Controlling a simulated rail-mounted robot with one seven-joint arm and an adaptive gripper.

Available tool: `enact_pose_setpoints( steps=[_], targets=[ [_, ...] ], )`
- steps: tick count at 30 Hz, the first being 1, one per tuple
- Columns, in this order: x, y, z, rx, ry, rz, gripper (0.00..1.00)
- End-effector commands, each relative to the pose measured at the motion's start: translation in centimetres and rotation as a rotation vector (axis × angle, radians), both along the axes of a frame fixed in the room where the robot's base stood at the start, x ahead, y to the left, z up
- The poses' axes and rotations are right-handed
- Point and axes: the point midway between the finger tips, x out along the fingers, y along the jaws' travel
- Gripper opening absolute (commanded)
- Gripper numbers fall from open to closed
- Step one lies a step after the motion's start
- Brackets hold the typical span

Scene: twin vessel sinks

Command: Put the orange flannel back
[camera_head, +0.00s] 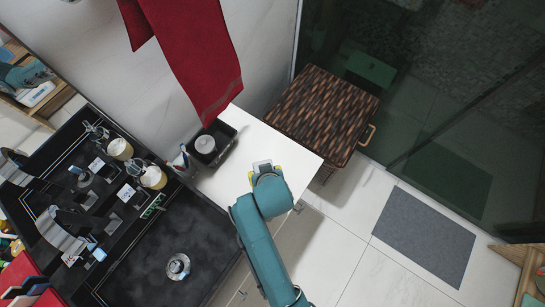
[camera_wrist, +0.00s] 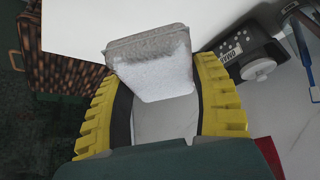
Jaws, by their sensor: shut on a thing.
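My gripper (camera_head: 264,169) is over the white counter, in the middle of the head view. In the wrist view its yellow fingers (camera_wrist: 155,72) are shut on a pale grey-white block-like thing (camera_wrist: 155,65) with a darker grey edge. This thing also shows small between the fingers in the head view (camera_head: 262,164). I cannot tell whether it touches the counter. I cannot pick out an orange flannel in either view. A small orange-red patch (camera_head: 541,280) shows at the right edge of the head view, too cut off to name.
The white counter (camera_head: 232,188) holds a black tray (camera_head: 222,135) with a round grey item. A red towel (camera_head: 195,50) hangs above. A brown woven hamper (camera_head: 322,110) stands to the right.

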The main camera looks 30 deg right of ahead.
Motion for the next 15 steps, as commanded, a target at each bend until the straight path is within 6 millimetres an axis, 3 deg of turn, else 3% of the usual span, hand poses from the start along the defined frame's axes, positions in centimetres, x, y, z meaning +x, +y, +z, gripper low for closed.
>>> enact_pose_setpoints(
  steps=[1, 6, 15],
  targets=[
    [-0.5, -1.0, -2.2, 0.000, -0.001, -0.023, 0.27],
    [-1.4, -2.6, -3.7, 0.001, 0.005, -0.061, 0.27],
    [-1.4, -2.7, -8.6, 0.000, 0.006, -0.063, 0.27]
  ],
)
